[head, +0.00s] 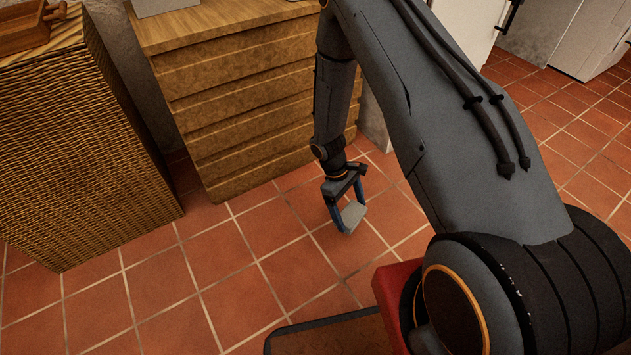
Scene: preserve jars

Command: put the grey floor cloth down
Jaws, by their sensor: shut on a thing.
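The cloth is low over the tiled floor (225,262). I cannot tell whether it touches the tiles. My arm comes down from the upper middle and hides part of the room behind it.
A wooden chest of drawers (240,100) stands behind my gripper. A woven cabinet (75,150) with a wooden tray (28,30) on top stands at the left. White units (570,35) stand at the upper right. The tiles left of my gripper are clear.

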